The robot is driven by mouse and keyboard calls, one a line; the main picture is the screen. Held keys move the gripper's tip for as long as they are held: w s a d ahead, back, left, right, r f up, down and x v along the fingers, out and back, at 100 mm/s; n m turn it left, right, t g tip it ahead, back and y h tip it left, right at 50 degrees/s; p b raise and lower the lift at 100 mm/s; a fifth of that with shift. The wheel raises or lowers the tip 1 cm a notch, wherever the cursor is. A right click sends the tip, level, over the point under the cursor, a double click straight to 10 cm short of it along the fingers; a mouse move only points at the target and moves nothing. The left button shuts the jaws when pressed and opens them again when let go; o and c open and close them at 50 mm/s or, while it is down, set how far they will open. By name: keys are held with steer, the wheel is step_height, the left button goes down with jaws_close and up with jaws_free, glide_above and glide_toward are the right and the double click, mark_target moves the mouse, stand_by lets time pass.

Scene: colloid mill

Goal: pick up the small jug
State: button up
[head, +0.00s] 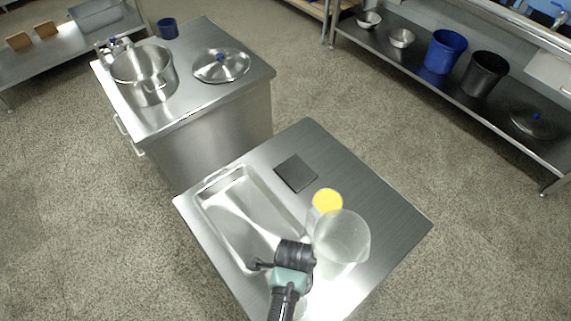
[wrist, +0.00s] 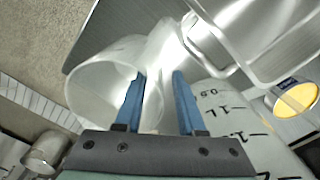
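The small jug (wrist: 92,85) is clear and shows its round mouth at the left of the wrist view. In the head view it is mostly hidden by my arm. My gripper (wrist: 160,78) has two blue fingers spread apart. A pale, see-through part of the small jug, seemingly its handle side, shows between and beyond the fingers; I cannot tell whether they touch it. In the head view my gripper (head: 287,262) is near the table's front, beside the tray. A larger clear jug (head: 343,237) stands to its right; its black volume marks show in the wrist view (wrist: 232,118).
A steel tray (head: 205,192) lies left on the table. A dark square plate (head: 296,173) and a yellow-topped container (head: 327,200) stand behind the larger jug. The table's right side (head: 400,218) is clear. A steel cabinet with a pot (head: 143,78) stands behind.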

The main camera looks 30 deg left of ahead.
jaws_close()
stand_by(1.4)
